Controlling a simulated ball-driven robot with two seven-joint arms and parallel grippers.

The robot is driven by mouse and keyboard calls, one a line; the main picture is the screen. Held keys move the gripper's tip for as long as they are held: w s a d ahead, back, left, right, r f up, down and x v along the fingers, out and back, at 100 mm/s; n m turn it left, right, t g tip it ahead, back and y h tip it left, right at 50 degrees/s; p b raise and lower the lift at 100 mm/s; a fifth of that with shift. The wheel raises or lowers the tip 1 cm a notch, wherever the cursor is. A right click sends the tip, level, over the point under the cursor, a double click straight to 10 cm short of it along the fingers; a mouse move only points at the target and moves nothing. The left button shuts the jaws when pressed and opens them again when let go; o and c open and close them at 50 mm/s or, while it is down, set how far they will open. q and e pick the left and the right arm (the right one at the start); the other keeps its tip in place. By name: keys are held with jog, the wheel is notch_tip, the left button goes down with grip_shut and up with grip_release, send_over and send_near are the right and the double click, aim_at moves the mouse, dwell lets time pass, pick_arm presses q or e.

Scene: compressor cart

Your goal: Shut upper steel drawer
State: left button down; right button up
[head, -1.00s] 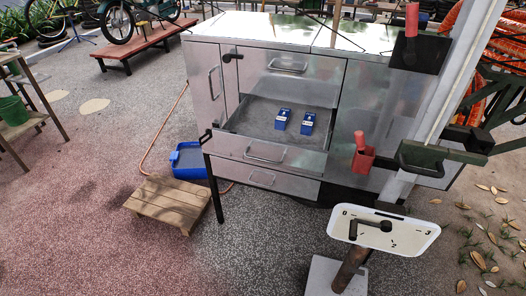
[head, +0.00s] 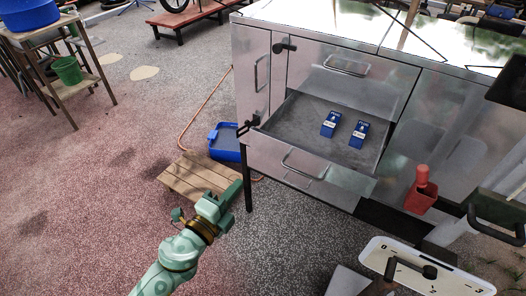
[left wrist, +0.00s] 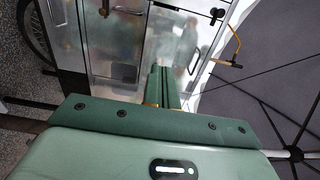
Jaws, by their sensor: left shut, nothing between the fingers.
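The upper steel drawer (head: 274,149) is pulled out from the steel cart (head: 438,105) in the head view. Its bar handle (head: 303,167) is on the front panel. Two blue boxes (head: 330,124) (head: 358,134) stand inside on its grey floor. My left gripper (head: 232,193) is shut and empty, in front of and to the left of the drawer, apart from it. In the left wrist view its closed fingers (left wrist: 161,86) point toward steel panels (left wrist: 112,45). My right gripper is not in view.
A black post (head: 248,187) stands by the drawer's left corner. A wooden pallet (head: 196,174) and a blue tray (head: 225,147) lie on the ground left of it. A red holder (head: 420,198) hangs on the cart's right side. A dial plate (head: 455,284) stands at lower right. Open ground lies at left.

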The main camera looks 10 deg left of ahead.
aim_at(268, 148)
pick_arm(q)
jog(key=x, duration=1.3)
jog(key=shift+f, duration=0.1)
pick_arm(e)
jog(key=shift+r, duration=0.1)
pick_arm(q)
jog(key=shift+w+a, duration=0.1)
jog(key=shift+w, duration=0.05)
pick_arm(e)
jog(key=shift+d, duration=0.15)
